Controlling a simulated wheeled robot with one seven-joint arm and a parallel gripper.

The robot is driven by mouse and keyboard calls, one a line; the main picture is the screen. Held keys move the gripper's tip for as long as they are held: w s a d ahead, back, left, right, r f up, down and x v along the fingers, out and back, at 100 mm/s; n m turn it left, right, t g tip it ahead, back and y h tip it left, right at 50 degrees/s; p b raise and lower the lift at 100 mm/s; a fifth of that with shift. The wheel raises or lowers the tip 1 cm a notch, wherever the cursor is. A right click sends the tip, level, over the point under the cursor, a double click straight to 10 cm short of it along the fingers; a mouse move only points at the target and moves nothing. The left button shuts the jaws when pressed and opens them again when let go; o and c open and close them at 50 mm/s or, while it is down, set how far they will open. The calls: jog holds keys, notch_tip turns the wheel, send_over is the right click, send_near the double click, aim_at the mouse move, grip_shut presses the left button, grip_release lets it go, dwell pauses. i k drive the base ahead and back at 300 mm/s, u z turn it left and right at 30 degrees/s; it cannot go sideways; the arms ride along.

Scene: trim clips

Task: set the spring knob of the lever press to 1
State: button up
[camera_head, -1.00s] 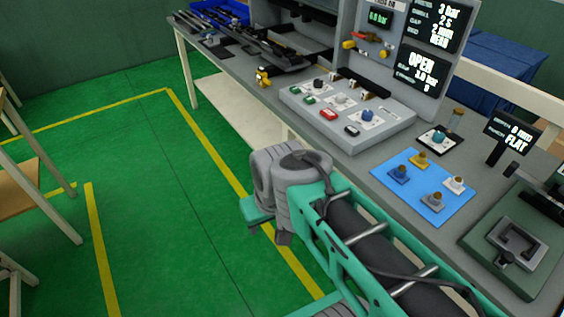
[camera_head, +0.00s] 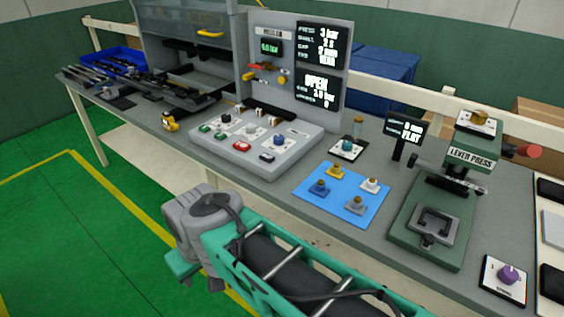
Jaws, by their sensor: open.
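The spring knob (camera_head: 508,274) is a purple dial on a white, dark-edged plate (camera_head: 491,282) at the front right of the bench. Small marks stand around the dial; its exact setting is too small to read surely. The green lever press (camera_head: 427,215) stands just behind and left of it, with a "LEVER PRESS" label and a dark grey clamp-like fixture on its base. My arm crosses the lower middle, left of the knob and well apart from it. My gripper's fingers do not show.
A display reading "0 mm FLAT" (camera_head: 405,130) stands left of the press. A blue mat (camera_head: 328,204) holds several small knobs. A grey control panel (camera_head: 263,167) lies further left. Dark pads on a white board (camera_head: 543,210) sit at the right edge. Green floor is open at left.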

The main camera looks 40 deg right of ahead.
aim_at(508, 275)
jog(key=z, duration=3.6)
jog(key=k, duration=0.5)
jog(key=z, duration=0.55)
jog(key=i, duration=0.8)
jog(key=u, duration=0.85)
